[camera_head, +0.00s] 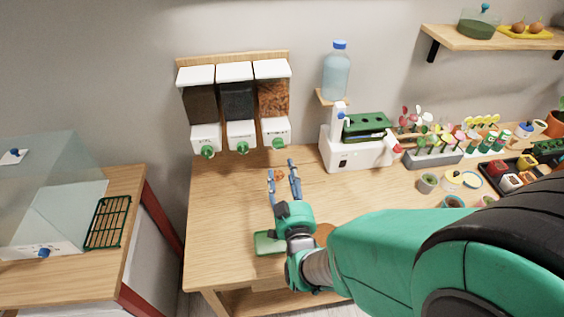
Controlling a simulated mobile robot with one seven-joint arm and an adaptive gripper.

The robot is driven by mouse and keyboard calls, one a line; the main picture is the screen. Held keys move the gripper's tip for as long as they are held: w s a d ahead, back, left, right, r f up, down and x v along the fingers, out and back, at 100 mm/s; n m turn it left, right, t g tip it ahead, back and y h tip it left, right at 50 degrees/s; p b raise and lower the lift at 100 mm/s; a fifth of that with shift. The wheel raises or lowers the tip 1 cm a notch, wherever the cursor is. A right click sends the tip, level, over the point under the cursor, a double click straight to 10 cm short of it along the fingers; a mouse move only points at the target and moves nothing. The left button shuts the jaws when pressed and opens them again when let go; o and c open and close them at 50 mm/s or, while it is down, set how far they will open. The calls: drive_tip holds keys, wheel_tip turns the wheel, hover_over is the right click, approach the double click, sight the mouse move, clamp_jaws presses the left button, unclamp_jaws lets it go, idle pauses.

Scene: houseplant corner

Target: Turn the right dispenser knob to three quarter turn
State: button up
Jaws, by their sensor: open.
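Three wall dispensers hang side by side on a wooden board (230,59). Each has a white lid, a see-through bin and a green knob at the bottom front. The right dispenser (273,97) holds orange-brown bits, and its green knob (278,143) faces out below. The middle knob (242,148) and left knob (207,152) are to its left. My gripper (281,170) is open, its two blue-grey fingers pointing toward the wall, below and in front of the right knob and apart from it. A small orange-brown thing (279,175) shows between the fingers; I cannot tell what it is.
A white machine (345,154) with a water bottle (336,75) stands right of the dispensers. Flower racks (433,157) and small pots (428,183) fill the table's right. A green tray (268,243) lies near the front. The table's left part (220,215) is clear.

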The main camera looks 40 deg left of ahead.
sight(278, 148)
drive_tip(key=m+p, duration=0.2)
drive_tip(key=s+m+p, duration=0.1)
drive_tip(key=m+p, duration=0.1)
drive_tip(key=m, duration=0.1)
drive_tip(key=s+m+t+h+p, duration=0.1)
drive_tip(key=m+p, duration=0.1)
drive_tip(key=m, duration=0.1)
drive_tip(key=shift+s+d+f, duration=0.1)
drive_tip(key=shift+f, duration=0.15)
drive_tip(key=b+x, duration=0.1)
drive_tip(key=x, duration=1.2)
drive_tip(key=shift+w+a+f, duration=0.1)
drive_tip(key=shift+w+a, duration=0.15)
drive_tip(key=shift+w, duration=0.1)
drive_tip(key=shift+c, duration=0.5)
drive_tip(key=shift+f, duration=0.1)
drive_tip(key=c, duration=1.1)
